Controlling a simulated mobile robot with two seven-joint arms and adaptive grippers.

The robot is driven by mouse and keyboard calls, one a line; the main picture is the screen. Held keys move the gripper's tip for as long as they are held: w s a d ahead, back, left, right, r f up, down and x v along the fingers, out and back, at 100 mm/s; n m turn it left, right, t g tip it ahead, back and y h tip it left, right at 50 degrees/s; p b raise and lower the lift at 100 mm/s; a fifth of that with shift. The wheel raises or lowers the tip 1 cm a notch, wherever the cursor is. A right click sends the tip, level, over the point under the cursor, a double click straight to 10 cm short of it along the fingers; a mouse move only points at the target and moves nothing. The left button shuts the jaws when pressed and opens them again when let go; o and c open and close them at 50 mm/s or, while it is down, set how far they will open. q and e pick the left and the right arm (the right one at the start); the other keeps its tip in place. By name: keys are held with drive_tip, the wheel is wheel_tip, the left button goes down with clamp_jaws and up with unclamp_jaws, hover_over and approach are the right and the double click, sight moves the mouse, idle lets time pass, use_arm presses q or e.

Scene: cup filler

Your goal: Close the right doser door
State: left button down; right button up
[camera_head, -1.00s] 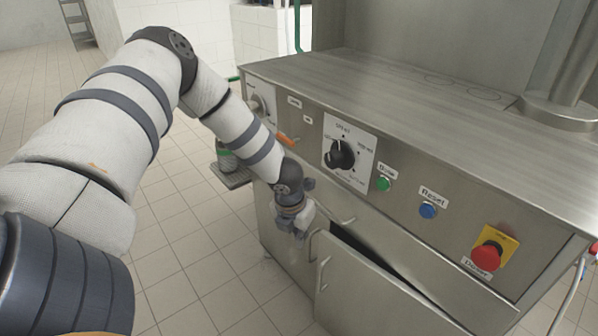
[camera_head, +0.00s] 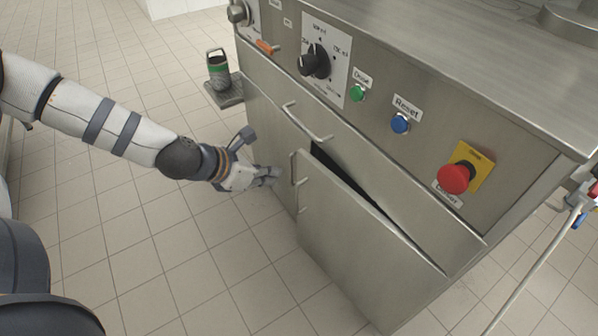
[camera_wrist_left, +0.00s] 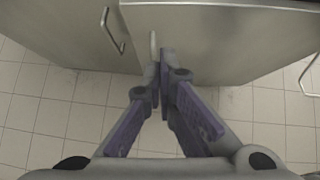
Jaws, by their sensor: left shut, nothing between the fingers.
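The right doser door (camera_head: 350,240) is a flat steel panel low on the machine's front in the head view. It stands ajar, with a dark gap along its upper edge. Its handle (camera_head: 294,168) is on its left side. My left gripper (camera_head: 276,174) is shut and empty, just left of that handle; whether it touches the door I cannot tell. In the left wrist view the shut fingers (camera_wrist_left: 161,72) point at steel panels, with bar handles to either side. My right gripper is not in view.
Above the door is a bar handle (camera_head: 308,122). The control panel has a black dial (camera_head: 314,61), green (camera_head: 357,92) and blue (camera_head: 400,123) buttons and a red emergency knob (camera_head: 454,178). A small pedal-like unit (camera_head: 222,80) stands behind. The tiled floor in front is clear.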

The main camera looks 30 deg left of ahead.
sight(311, 166)
use_arm(q)
drive_tip(key=w+f, duration=0.1)
drive_tip(key=w, duration=0.1)
drive_tip(key=w+d+f+b, duration=0.1)
drive_tip(key=w+f, duration=0.1)
drive_tip(key=w, duration=0.1)
drive_tip(key=w+d+f+b, duration=0.1)
drive_tip(key=w+f, duration=0.1)
drive_tip(key=w, duration=0.1)
drive_tip(key=shift+w+d, duration=0.2)
drive_tip(key=shift+w, duration=0.05)
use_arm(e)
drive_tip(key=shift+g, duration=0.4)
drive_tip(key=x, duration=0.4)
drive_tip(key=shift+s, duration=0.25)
use_arm(q)
drive_tip(key=shift+w+d+f+m+h+b, duration=0.15)
drive_tip(key=shift+w+b, duration=0.3)
drive_tip(key=shift+w, duration=0.15)
drive_tip(key=shift+w+d+f+m+h+b, duration=0.1)
drive_tip(key=shift+w+d+m+h+b, duration=0.05)
drive_tip(key=shift+w+b, duration=0.35)
drive_tip(key=shift+w+r, duration=0.1)
drive_tip(key=shift+w, duration=0.2)
drive_tip(key=shift+r, duration=0.1)
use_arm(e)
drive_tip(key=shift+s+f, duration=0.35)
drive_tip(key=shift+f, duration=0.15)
